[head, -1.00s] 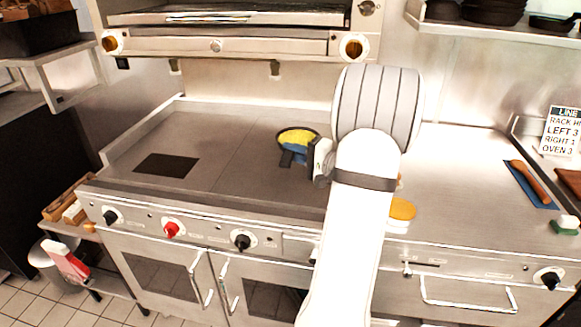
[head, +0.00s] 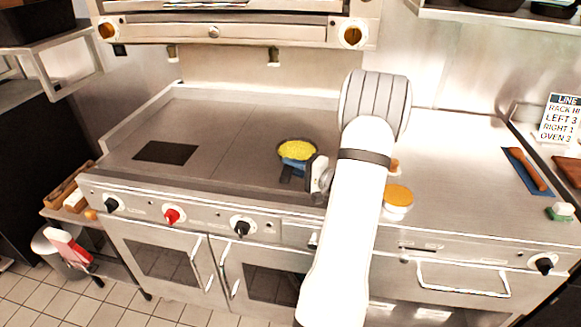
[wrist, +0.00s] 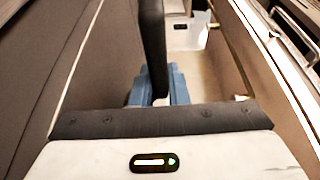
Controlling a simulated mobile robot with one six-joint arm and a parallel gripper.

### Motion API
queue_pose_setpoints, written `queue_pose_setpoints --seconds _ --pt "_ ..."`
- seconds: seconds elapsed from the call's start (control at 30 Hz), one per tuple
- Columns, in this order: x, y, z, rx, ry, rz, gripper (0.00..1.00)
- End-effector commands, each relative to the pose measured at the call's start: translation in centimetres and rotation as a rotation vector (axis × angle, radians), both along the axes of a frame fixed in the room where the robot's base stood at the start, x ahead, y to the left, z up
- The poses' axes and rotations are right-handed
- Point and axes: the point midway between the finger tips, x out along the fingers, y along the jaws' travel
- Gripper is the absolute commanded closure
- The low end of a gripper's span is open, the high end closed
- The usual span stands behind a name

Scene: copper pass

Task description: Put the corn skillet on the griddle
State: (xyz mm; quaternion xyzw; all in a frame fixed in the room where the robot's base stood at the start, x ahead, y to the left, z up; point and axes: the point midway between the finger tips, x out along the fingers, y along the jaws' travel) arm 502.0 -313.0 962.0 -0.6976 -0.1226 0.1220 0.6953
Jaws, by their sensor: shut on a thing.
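The corn skillet (head: 297,150) is a small dark pan filled with yellow corn. In the head view it is over the right part of the griddle (head: 222,125); I cannot tell whether it touches the surface. My gripper (head: 296,168) has blue fingers and is shut on the skillet on its near side. In the wrist view the blue fingers (wrist: 160,88) close around a dark upright bar, likely the skillet's handle. The pan and corn are hidden there.
A dark square (head: 166,152) marks the griddle's left part. A container with an orange top (head: 397,197) stands on the steel counter right of my arm. A wooden-handled tool (head: 528,170) lies on a blue mat farther right. An overhead broiler (head: 230,30) hangs behind.

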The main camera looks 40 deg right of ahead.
Motion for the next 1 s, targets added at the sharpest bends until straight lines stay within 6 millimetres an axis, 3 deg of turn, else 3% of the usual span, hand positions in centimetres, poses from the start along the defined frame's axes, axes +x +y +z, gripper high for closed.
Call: queue_pose_setpoints --seconds 0.17,0.2,0.43,0.77,1.0 --pt "0.0 -0.1 -0.2 -0.003 -0.004 -0.001 1.0" --pt "0.0 0.0 -0.2 0.0 0.0 -0.001 0.82" --pt "0.0 -0.1 -0.2 0.0 0.0 -0.001 0.64" --pt "-0.1 -0.1 0.2 0.001 0.0 -0.002 0.64" --pt "-4.2 -1.7 -0.2 0.0 0.0 -0.008 0.64"
